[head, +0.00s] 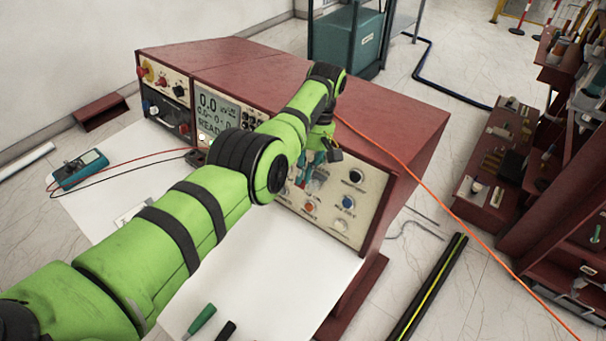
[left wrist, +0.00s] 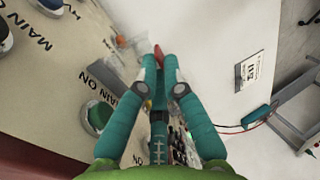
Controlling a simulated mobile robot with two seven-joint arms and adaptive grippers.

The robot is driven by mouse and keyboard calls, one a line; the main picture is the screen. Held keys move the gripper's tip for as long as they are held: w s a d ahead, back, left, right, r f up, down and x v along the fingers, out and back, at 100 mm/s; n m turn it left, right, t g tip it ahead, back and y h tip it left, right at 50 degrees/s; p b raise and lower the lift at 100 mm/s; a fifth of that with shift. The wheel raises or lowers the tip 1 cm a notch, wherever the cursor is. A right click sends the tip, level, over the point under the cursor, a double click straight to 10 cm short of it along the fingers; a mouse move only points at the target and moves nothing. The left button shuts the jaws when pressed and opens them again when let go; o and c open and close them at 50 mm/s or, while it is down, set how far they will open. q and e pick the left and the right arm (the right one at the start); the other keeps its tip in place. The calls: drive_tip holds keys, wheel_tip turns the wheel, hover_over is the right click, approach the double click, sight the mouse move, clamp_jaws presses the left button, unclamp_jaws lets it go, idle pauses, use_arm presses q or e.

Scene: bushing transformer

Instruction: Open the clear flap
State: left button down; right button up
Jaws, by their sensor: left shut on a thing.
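My left gripper (head: 316,174) is at the front panel of the large red console (head: 405,125). In the left wrist view its two teal fingers (left wrist: 162,60) are closed together near the panel. A small red piece (left wrist: 158,50) shows between the fingertips. The clear flap (left wrist: 126,44) looks like a faint see-through shape beside the fingertips, near an orange button; its edges are hard to make out. The fingers appear to be shut on its edge. In the head view my left arm hides much of the panel and the flap. My right gripper is in neither view.
Panel buttons (head: 348,202) sit right of the gripper. A white sheet (head: 285,285) lies before the console with a green-handled tool (head: 202,318). A teal meter (head: 80,168) with leads is at left. An orange cable (head: 420,180) crosses the console's right side.

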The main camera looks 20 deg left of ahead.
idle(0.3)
use_arm(q)
drive_tip(key=c, duration=1.4)
unclamp_jaws()
drive_tip(key=shift+o, duration=0.2)
drive_tip(key=shift+w+d+r, duration=0.1)
drive_tip(key=shift+d+r, duration=0.1)
drive_tip(key=shift+r, duration=0.5)
drive_tip(key=shift+a+r, duration=0.1)
drive_tip(key=shift+r, duration=4.2)
